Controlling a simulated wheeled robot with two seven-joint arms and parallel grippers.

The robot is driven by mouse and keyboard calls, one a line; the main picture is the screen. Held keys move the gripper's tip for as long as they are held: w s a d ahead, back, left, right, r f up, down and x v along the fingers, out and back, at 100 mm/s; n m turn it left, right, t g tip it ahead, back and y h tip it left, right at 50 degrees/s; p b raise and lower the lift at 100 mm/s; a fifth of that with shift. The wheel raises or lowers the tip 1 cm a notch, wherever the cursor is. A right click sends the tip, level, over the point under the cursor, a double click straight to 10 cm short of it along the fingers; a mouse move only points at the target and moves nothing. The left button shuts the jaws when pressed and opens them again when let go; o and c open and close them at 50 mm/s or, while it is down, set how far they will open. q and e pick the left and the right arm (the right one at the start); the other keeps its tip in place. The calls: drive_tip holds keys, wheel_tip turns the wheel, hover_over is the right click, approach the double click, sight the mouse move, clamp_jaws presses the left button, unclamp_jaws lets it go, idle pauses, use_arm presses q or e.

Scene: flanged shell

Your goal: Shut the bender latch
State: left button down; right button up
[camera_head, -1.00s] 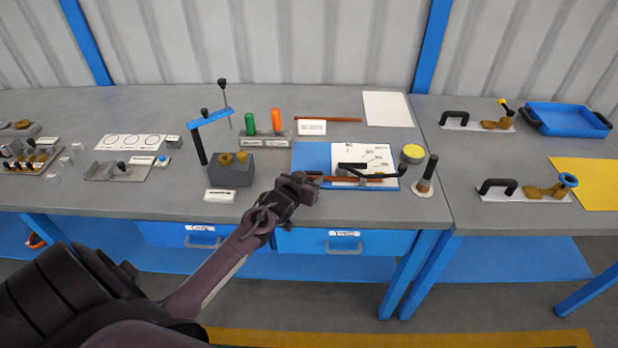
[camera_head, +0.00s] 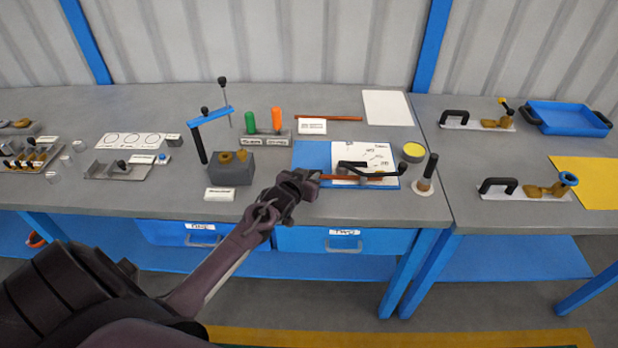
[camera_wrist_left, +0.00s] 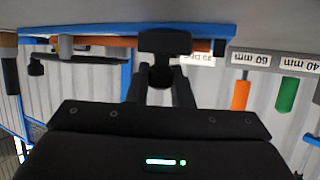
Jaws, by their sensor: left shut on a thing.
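The bender (camera_head: 365,178) lies on the blue mat (camera_head: 312,157), with a black bent lever (camera_head: 388,168) above a copper-coloured tube (camera_head: 335,177). The tube and black lever also show upside down in the wrist view, the tube (camera_wrist_left: 118,42) running behind my fingers. My left gripper (camera_head: 313,180) is at the left end of the tube, low over the mat's front left edge. My right gripper is out of view.
A grey block with brown parts (camera_head: 232,168) and a blue-topped clamp stand left of the mat. Green (camera_head: 250,123) and orange (camera_head: 276,120) handles stand behind. A dark upright handle (camera_head: 428,172) and a yellow-topped round tin (camera_head: 413,152) stand right of the bender.

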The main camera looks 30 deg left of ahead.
use_arm(q)
drive_tip(key=shift+w+a+b, duration=0.45)
drive_tip(key=shift+w+a, duration=0.2)
drive_tip(key=shift+w, duration=0.35)
drive_tip(key=shift+a+r, duration=0.1)
drive_tip(key=c, duration=1.6)
unclamp_jaws()
drive_tip(key=o, duration=0.3)
drive_tip(key=shift+w, duration=0.15)
drive_tip(key=shift+s, duration=0.35)
drive_tip(key=shift+b+v, duration=0.35)
drive_tip(key=shift+v, duration=3.25)
